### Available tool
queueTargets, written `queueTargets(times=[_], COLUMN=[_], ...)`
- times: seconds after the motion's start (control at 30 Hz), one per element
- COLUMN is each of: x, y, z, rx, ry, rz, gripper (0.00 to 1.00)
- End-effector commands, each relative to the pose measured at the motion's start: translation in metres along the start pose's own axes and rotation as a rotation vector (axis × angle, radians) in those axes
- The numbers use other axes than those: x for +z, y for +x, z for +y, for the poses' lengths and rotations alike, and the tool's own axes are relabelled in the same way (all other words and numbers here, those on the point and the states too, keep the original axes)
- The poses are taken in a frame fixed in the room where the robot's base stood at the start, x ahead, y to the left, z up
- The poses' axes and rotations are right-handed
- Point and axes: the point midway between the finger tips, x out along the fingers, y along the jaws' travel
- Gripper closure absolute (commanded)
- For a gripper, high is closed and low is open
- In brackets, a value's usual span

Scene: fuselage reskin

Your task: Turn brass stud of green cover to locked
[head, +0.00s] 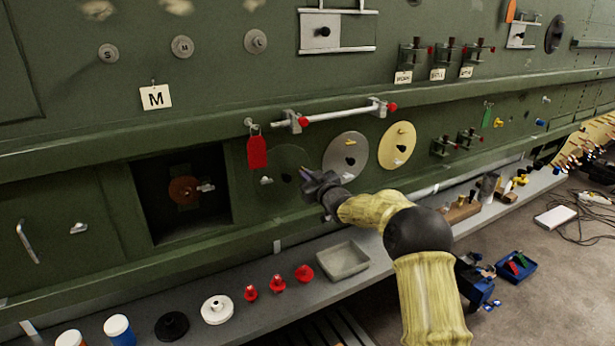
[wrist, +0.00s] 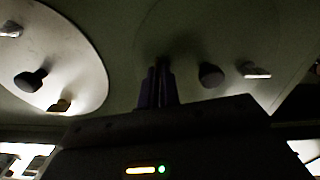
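The green cover (head: 285,160) is a dark round disc, nearly the colour of the hull, with a dark knob (head: 287,178) at its middle. A silver stud (head: 266,180) sits at its left edge. A small brass-coloured bit, likely the brass stud (head: 303,168), shows at the right edge by my fingertips. My gripper (head: 308,177) reaches that right edge. In the wrist view the gripper fingers (wrist: 158,80) are close together against the cover, left of its knob (wrist: 210,75) and silver stud (wrist: 253,70). The fingers hide the brass stud there, so its grip and angle cannot be told.
A grey disc (head: 338,150) and a yellow disc (head: 397,145) stand right of the green cover. A red tag (head: 257,152) and a white rail (head: 340,114) are above. An open bay (head: 150,200) lies left. The shelf below holds a grey tray (head: 342,261) and red parts.

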Motion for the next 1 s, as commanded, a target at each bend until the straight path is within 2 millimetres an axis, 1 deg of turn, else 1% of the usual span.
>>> queueTargets(times=[0.13, 0.33, 0.5, 0.87, 0.97, 1.0], x=[0.0000, 0.0002, 0.0005, 0.0002, 0.0001, 0.0000], y=[-0.0002, -0.0002, -0.0001, -0.0001, -0.0001, -0.0001], z=[0.0007, 0.0008, 0.0005, 0.0005, 0.0005, 0.0005], rx=[0.001, 0.001, 0.001, 0.001, 0.001, 0.001], ry=[0.102, 0.189, 0.221, 0.225, 0.224, 0.224], rz=[0.000, 0.000, -0.001, 0.000, 0.000, 0.000], gripper=[1.00, 1.00, 1.00, 1.00, 0.82, 0.74])
